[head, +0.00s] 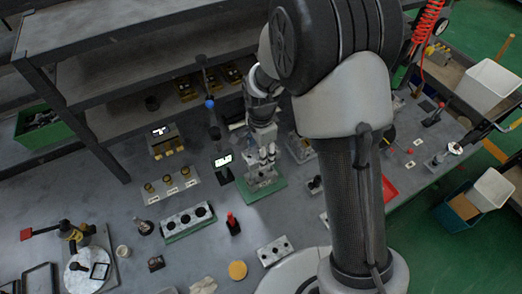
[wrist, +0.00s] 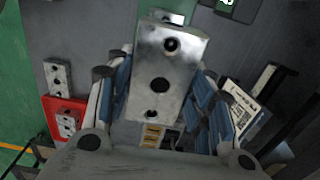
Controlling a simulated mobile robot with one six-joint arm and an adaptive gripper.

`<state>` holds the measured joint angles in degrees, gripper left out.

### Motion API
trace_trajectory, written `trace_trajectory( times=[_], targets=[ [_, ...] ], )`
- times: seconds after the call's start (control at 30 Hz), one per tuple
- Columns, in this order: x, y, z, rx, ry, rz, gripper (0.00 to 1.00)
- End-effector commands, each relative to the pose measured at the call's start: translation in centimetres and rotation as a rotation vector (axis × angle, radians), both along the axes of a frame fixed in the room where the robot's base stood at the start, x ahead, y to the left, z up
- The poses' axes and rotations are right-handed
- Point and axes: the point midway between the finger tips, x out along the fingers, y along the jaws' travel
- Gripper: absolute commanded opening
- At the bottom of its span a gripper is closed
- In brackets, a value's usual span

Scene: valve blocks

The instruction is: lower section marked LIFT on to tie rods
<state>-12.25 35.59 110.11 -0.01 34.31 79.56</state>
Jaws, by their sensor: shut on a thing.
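My gripper (head: 262,140) is over the green base plate (head: 276,187) near the middle of the bench in the head view. In the wrist view my gripper (wrist: 162,92) has a finger on each side of a scuffed silver metal section (wrist: 178,66) with several dark round holes, and is shut on it. No LIFT mark can be read on it. In the head view grey metal parts (head: 262,178) stand on the green plate below the gripper. I cannot tell the tie rods apart there, nor whether the held section touches them.
A small lit display (head: 222,161) stands close left of the green plate. A three-hole block (head: 188,221), a red-topped tool (head: 233,224) and a block with brass knobs (head: 166,187) lie nearby. A dark shelf (head: 130,75) rises behind. A red tray (wrist: 62,118) shows in the wrist view.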

Motion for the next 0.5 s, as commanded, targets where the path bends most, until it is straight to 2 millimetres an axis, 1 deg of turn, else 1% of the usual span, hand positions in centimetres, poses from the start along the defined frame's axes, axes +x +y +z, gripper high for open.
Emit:
trace_trajectory(
  times=[0.5],
  targets=[
    [0.0, 0.0, -1.3, 0.0, -0.001, 0.0, 0.09]
  ],
)
